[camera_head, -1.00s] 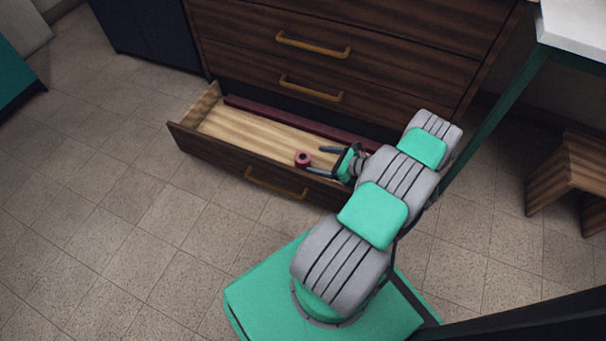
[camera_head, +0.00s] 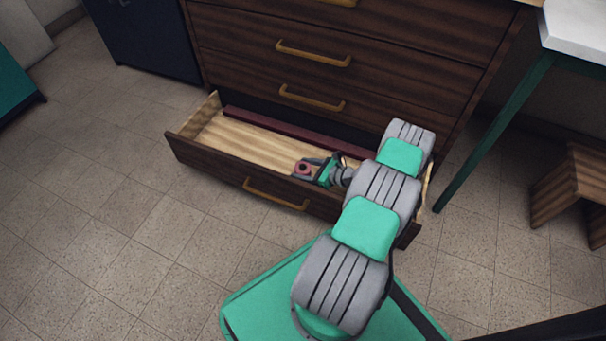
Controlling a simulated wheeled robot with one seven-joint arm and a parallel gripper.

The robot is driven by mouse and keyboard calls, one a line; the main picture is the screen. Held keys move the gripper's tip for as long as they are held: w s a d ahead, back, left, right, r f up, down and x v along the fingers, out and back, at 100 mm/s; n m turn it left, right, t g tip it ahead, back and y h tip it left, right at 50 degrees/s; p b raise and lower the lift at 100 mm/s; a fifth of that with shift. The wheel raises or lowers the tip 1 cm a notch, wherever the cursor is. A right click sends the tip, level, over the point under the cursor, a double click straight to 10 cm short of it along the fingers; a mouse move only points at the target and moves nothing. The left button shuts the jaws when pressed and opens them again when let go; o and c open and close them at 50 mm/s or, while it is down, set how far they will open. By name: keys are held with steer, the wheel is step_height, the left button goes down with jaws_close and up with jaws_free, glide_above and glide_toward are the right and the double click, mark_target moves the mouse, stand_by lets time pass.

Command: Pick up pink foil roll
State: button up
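The pink foil roll (camera_head: 302,167) is a small, short cylinder with a dark hole in its end. It is in the open bottom drawer (camera_head: 222,130), near the drawer's front wall. My gripper (camera_head: 307,168) reaches into the drawer from the right, with its fingers around the roll, one on the far side and one on the near side. I cannot tell whether the fingers press on the roll or whether it still rests on the drawer floor.
A long dark red bar (camera_head: 270,122) lies along the back of the drawer. The drawer's left part is bare. Closed drawers are above, with a yellow handle (camera_head: 312,97). A table leg (camera_head: 490,137) and a wooden stool (camera_head: 570,190) stand to the right.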

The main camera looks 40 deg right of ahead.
steer(key=c, duration=1.2)
